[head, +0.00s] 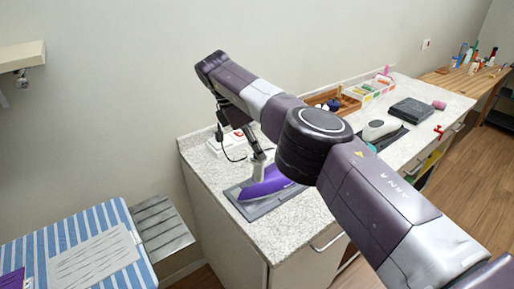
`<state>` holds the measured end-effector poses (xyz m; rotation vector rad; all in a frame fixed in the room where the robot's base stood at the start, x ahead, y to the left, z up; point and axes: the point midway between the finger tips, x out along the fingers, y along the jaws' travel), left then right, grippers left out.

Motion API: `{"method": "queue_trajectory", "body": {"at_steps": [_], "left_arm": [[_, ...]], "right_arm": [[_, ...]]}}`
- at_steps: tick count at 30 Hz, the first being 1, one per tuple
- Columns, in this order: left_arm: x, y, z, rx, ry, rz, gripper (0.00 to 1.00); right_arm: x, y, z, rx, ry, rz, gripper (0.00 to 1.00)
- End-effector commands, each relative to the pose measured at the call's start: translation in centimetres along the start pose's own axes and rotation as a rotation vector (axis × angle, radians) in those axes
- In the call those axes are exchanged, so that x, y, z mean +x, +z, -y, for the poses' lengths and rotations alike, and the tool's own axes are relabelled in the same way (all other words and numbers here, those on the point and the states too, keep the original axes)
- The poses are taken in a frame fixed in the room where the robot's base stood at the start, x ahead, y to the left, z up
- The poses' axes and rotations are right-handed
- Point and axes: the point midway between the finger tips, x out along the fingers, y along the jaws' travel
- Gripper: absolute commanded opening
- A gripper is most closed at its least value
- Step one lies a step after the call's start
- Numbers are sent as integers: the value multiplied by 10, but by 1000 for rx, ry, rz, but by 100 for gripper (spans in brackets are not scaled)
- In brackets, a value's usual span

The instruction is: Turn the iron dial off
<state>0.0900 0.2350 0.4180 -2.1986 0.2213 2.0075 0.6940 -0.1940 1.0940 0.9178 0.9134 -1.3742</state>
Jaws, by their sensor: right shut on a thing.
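The purple iron (262,186) stands on a dark grey pad (262,208) near the left end of the speckled counter. My right arm reaches over the counter from the lower right and hides part of the iron. My right gripper (259,158) points down at the top of the iron and is shut on it. The dial cannot be made out, so its setting cannot be told. My left gripper is out of view.
A blue striped ironing board (75,250) is at the lower left. On the counter (310,222), a white item (226,143) lies behind the iron. A wooden tray (345,104), a dark folded item (411,110) and a white device (380,129) are farther right.

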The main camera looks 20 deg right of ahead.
Motion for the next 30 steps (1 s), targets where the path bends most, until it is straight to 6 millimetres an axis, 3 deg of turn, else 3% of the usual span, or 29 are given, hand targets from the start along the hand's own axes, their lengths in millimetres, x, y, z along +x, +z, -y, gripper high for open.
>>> {"method": "queue_trajectory", "body": {"at_steps": [1,2,6,22,30], "left_arm": [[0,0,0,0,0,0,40],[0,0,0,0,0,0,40],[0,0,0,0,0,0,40],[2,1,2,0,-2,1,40],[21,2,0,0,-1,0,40]], "right_arm": [[-1,1,0,1,2,1,0],[-1,1,0,1,2,1,26],[-1,1,0,1,2,1,41],[1,0,0,-5,2,0,41],[5,-1,0,-75,32,-1,41]]}}
